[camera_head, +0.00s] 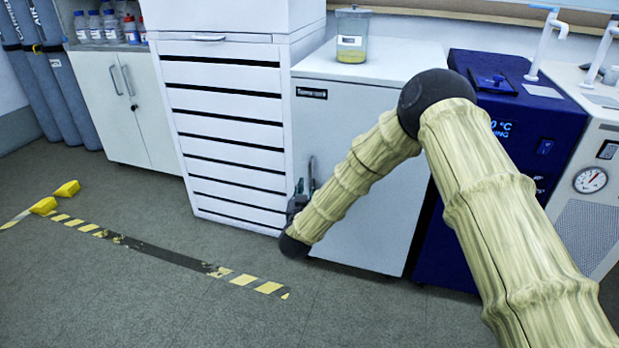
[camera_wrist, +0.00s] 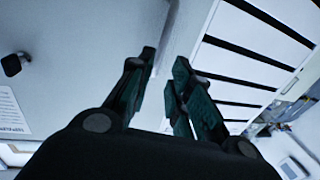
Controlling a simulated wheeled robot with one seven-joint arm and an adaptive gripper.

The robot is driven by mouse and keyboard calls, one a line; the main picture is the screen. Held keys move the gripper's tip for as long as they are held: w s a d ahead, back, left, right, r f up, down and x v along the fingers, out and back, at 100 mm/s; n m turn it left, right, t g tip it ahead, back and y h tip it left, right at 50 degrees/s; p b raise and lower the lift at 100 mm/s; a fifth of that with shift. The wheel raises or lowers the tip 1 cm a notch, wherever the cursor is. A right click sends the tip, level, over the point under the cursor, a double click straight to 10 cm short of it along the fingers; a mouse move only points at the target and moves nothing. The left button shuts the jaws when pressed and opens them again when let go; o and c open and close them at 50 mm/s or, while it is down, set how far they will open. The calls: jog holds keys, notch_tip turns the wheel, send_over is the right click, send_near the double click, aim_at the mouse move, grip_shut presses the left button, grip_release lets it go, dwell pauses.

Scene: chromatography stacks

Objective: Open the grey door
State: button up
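The grey door (camera_head: 375,165) is the front of a waist-high cabinet in the head view, and it looks closed. A grey upright handle (camera_head: 312,172) shows near its left edge, just above my gripper. My gripper (camera_head: 297,204) is low by this left edge, partly hidden behind my arm. In the wrist view my gripper (camera_wrist: 166,58) has its two dark fingers apart, with a pale surface beyond the gap. The pale door face (camera_wrist: 80,60) fills the left of that view. I cannot tell whether the handle lies between the fingers.
A white drawer stack (camera_head: 232,130) stands directly left of the door; its dark-gapped drawers (camera_wrist: 255,50) also show in the wrist view. A blue machine (camera_head: 520,140) stands right. A jar (camera_head: 352,35) sits on the cabinet. The floor in front, with striped tape (camera_head: 165,255), is open.

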aim_at(310, 174)
jog(key=w, duration=0.3)
jog(key=w+b, duration=0.1)
jog(key=w, duration=0.2)
jog(key=w+d+b, duration=0.1)
jog(key=w, duration=0.2)
jog(key=shift+w, duration=0.1)
grip_shut()
